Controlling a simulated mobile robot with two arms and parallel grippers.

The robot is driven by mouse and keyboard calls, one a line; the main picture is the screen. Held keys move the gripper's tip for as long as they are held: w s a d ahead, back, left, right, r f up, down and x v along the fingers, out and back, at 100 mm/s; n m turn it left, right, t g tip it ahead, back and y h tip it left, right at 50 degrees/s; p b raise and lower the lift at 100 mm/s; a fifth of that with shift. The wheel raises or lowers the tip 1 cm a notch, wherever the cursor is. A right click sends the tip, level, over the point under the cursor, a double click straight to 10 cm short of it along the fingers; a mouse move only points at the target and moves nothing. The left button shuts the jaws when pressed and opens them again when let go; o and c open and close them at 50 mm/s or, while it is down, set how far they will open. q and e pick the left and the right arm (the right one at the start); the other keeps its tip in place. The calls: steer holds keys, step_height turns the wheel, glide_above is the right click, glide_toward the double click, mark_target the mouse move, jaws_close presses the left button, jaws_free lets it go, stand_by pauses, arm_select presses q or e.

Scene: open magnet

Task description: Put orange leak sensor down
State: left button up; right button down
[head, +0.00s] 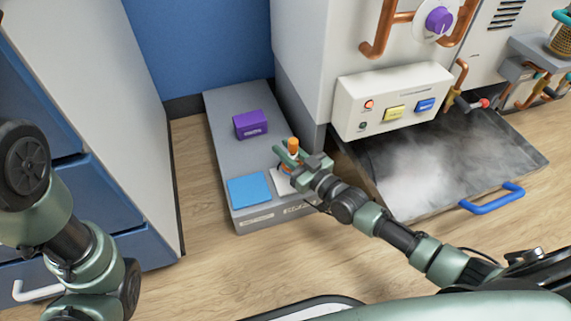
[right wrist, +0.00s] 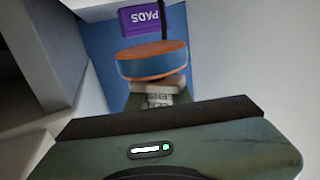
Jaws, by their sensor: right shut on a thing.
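The orange leak sensor (head: 293,145) shows in the head view as a small orange piece at my right gripper (head: 291,161). In the right wrist view the sensor (right wrist: 153,60) is a round orange disc with a blue band around its side, just beyond the gripper. My right gripper is shut on it, over the front part of the low grey platform (head: 222,125). I cannot tell whether the sensor touches the platform, as the fingers hide its lower part. My left arm is at the left edge of the head view, but its gripper is out of view.
A purple box (head: 250,124) marked PADS stands at the back of the platform. A flat blue square (head: 248,190) lies at its front left. A white machine with a control panel (head: 392,103) and an open misty drawer (head: 500,150) is on the right. Blue-fronted drawers stand left.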

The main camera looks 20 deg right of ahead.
step_height(320, 180, down, 4)
steer(key=b, duration=0.3)
steer(key=shift+f, duration=0.1)
steer(key=c, duration=1.3)
jaws_free()
steer(key=shift+f, duration=0.1)
